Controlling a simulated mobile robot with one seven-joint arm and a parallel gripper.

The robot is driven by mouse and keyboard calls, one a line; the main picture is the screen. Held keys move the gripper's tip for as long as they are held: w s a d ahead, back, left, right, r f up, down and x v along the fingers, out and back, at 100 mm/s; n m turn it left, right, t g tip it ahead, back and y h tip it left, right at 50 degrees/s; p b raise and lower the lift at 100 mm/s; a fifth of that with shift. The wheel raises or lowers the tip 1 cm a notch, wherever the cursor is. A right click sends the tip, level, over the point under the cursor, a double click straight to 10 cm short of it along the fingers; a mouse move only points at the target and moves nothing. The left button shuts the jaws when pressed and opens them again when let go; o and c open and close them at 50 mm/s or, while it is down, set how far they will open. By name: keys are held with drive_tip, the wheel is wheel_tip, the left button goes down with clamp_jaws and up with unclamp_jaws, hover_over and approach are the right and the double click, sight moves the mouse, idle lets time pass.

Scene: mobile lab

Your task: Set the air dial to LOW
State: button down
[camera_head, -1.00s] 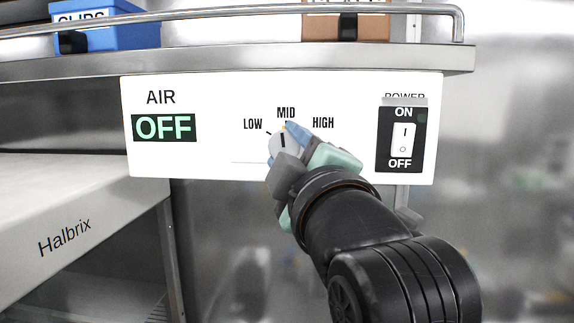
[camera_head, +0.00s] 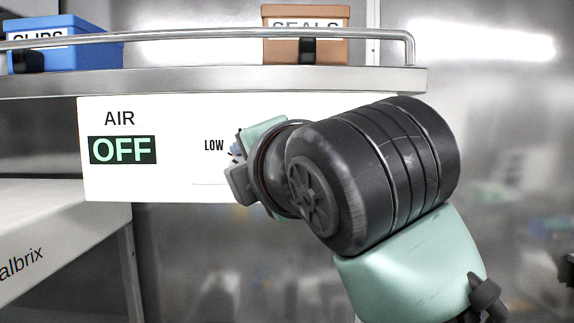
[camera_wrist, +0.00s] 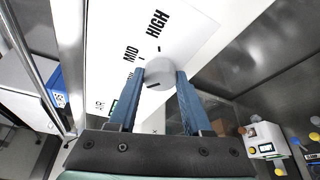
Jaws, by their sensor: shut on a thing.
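The white control panel (camera_head: 180,112) shows AIR and a display (camera_head: 122,150) that reads OFF. The LOW label (camera_head: 214,146) is visible in the head view; my arm covers the MID and HIGH labels, the power switch and most of the dial. In the wrist view, the round pale dial (camera_wrist: 158,70) sits between the blue fingers of my gripper (camera_wrist: 160,76), which is shut on it. The MID label (camera_wrist: 131,53) and HIGH label (camera_wrist: 157,22) show beside it. A dark mark is on the dial's near face; I cannot tell which label it points to.
A steel shelf with a rail (camera_head: 210,38) runs above the panel. It carries a blue CLIPS box (camera_head: 90,45) and a brown SEALS box (camera_head: 335,45). A Halbrix-marked unit (camera_head: 60,220) stands at lower left. Open space lies below the panel.

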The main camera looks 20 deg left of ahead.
drive_tip(key=shift+n, duration=0.5)
drive_tip(key=shift+c, duration=1.7)
unclamp_jaws()
drive_tip(key=shift+s, duration=0.1)
drive_tip(key=b+v, duration=0.4)
drive_tip(key=v, duration=0.8)
drive_tip(key=shift+s+d+r, duration=0.2)
drive_tip(key=shift+s+r, duration=0.1)
